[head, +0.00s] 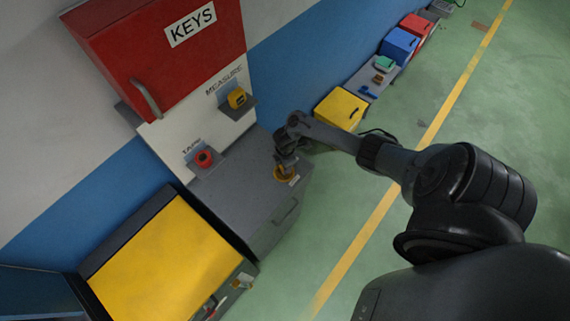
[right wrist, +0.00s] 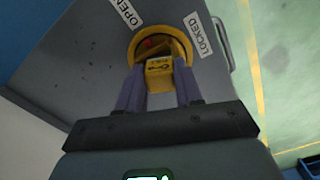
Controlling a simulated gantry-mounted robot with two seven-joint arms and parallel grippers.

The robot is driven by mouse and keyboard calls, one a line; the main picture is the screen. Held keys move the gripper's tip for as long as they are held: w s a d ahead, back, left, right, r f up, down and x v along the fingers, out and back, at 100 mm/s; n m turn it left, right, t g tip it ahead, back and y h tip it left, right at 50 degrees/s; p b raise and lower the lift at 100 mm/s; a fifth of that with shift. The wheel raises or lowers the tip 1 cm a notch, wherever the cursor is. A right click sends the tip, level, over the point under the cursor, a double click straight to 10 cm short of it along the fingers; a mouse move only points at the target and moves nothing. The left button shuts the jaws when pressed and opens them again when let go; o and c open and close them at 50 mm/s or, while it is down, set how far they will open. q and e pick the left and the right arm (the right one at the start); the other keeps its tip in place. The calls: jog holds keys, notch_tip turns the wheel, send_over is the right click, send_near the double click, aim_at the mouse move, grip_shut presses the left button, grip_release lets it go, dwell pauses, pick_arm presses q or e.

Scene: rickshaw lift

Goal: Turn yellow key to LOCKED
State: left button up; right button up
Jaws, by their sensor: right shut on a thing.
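The yellow key (right wrist: 159,69) is in the right wrist view, standing in a round yellow ring (right wrist: 134,46) on top of a grey cabinet. An OPEN label (right wrist: 122,10) is to the left of the ring and a LOCKED label (right wrist: 198,34) is to its right. My right gripper (right wrist: 158,82) is shut on the key, one finger on each side. The head view shows my right gripper (head: 285,160) reaching down over the yellow ring (head: 286,174) on the grey cabinet top (head: 235,185). The fingers and the key's lower part are hard to make out there. My left gripper is not in view.
A red KEYS cabinet (head: 160,60) hangs on the wall, above a yellow tape measure (head: 237,98) and a red tape roll (head: 204,158). A yellow-topped box (head: 165,260) stands at lower left. Several coloured boxes line the wall behind. Green floor is open at right.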

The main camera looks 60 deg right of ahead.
jog(key=shift+a+r+m+p, duration=0.1)
jog(key=shift+r+m+p, duration=0.05)
jog(key=shift+m+p, duration=0.9)
jog(key=shift+m, duration=0.35)
